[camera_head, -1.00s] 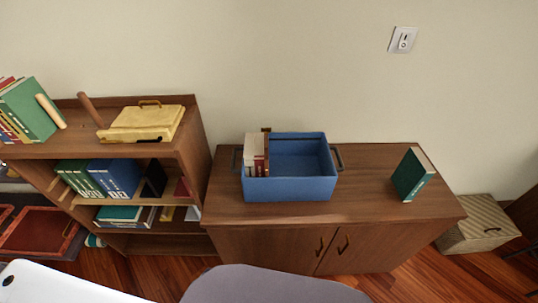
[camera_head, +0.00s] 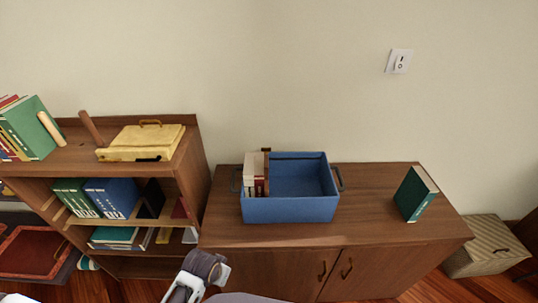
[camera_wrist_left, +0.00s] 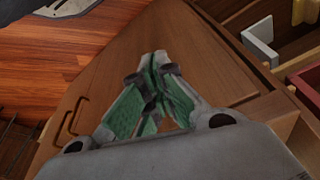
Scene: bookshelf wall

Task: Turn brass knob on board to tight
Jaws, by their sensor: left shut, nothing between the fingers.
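I see no brass knob on a board that I can make out in either view. My left gripper (camera_wrist_left: 154,60) shows in the left wrist view, its two green-padded fingers meeting at the tips with nothing between them. It is in front of the brown wooden cabinet (camera_wrist_left: 210,45), and I cannot tell how far off. In the head view, a grey and white part of my left arm shows at the bottom, in front of the cabinet (camera_head: 260,265). My right gripper is not in view.
A blue bin (camera_head: 290,210) with books and a green book (camera_head: 415,194) stand on the cabinet. A yellow case (camera_head: 141,143) lies on the bookshelf (camera_head: 190,160) at left. A white switch plate (camera_head: 398,61) is on the wall. A woven box (camera_head: 484,246) is right of the cabinet.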

